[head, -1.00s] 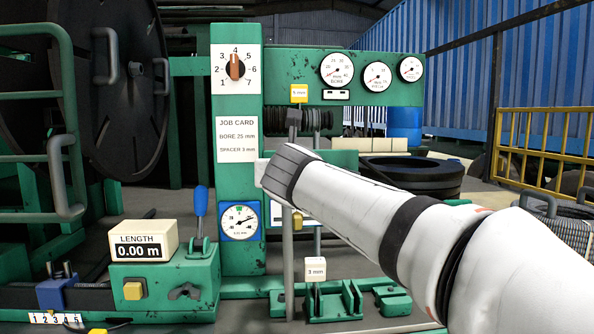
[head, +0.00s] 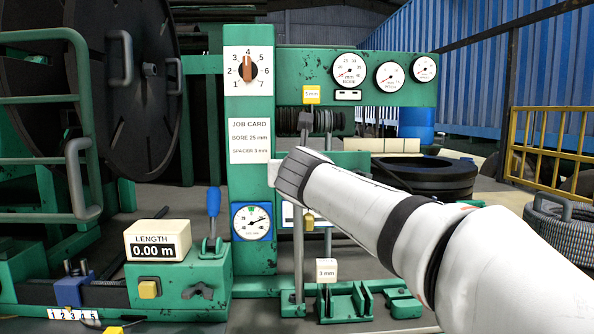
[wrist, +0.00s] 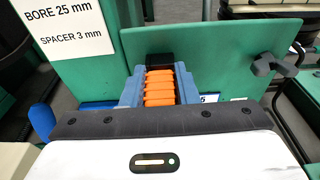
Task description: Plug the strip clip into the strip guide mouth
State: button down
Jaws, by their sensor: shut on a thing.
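In the wrist view my gripper (wrist: 159,72) has its two blue-grey fingers shut on an orange ribbed piece (wrist: 160,88), which looks like the strip clip. A black block (wrist: 160,58) shows just beyond the orange piece, against the green machine face. I cannot tell whether the block is the clip's front end or the guide mouth, nor whether the parts touch. In the head view the white arm reaches in from the right and its wrist hides the fingers and the clip in front of the green post.
A green plate (wrist: 222,62) with a dark knob (wrist: 275,64) stands right of the fingers. The job card (head: 249,140) hangs on the post (head: 262,205). Below are a 3 mm block (head: 326,270), a blue-handled lever (head: 213,212) and a length counter (head: 157,241).

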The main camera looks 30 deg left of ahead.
jog(key=c, duration=1.1)
grip_release()
jog(key=shift+o, duration=0.5)
jog(key=shift+s+d, duration=0.15)
jog(key=shift+s, duration=0.05)
jog(key=shift+v, duration=1.4)
jog(key=shift+s+b, duration=0.1)
jog(key=shift+b, duration=0.2)
jog(key=shift+s+d+r, duration=0.15)
jog(key=shift+s+d, duration=0.2)
jog(key=shift+s, duration=0.1)
